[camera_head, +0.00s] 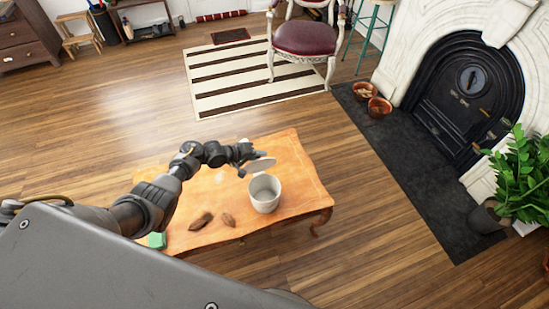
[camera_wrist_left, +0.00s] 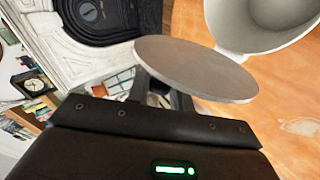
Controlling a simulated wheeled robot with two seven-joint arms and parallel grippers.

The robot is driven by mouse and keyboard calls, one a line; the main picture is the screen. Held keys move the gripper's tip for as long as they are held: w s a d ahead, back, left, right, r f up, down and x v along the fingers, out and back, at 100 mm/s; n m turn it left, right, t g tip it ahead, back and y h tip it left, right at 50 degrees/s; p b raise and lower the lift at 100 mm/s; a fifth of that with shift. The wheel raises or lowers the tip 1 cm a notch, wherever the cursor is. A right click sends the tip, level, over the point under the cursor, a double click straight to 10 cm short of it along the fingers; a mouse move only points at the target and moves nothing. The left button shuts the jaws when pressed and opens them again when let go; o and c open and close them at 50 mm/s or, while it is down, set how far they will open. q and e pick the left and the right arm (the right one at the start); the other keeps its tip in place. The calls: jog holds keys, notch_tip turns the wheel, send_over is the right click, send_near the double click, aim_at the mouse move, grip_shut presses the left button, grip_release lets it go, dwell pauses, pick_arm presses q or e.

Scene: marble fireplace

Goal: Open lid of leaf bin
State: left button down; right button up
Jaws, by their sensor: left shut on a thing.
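The leaf bin (camera_head: 265,196) is a white round bin standing upright on the wooden table, with its open top showing. Its round pale lid (camera_head: 261,165) is off the opening, tilted above the back-left rim. My left gripper (camera_head: 247,158) is shut on the lid at its back-left side. In the left wrist view, the grey disc of the lid (camera_wrist_left: 195,68) lies across the fingers (camera_wrist_left: 162,92), and the open bin (camera_wrist_left: 262,22) is beyond it at the upper right. My right gripper is not in view.
Two brown leaves (camera_head: 201,221) (camera_head: 228,219) lie on the wooden table (camera_head: 300,176), left of the bin. A green object (camera_head: 156,240) is at its near left edge. The fireplace (camera_head: 465,85) and a potted plant (camera_head: 520,180) stand at the right. A chair (camera_head: 302,38) stands beyond.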

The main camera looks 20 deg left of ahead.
pick_arm(q)
jog(key=shift+w+a+f, duration=0.15)
jog(key=shift+w+a, duration=0.1)
jog(key=shift+a, duration=0.05)
jog(key=shift+w+a+b, duration=0.1)
jog(key=shift+a+b, duration=0.05)
jog(key=shift+b, duration=0.15)
jog(key=shift+w, duration=0.1)
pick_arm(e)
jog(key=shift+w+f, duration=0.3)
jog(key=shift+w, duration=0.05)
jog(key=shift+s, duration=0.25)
pick_arm(q)
jog(key=c, duration=1.3)
grip_release()
jog(key=p+v, duration=0.2)
jog(key=v, duration=0.9)
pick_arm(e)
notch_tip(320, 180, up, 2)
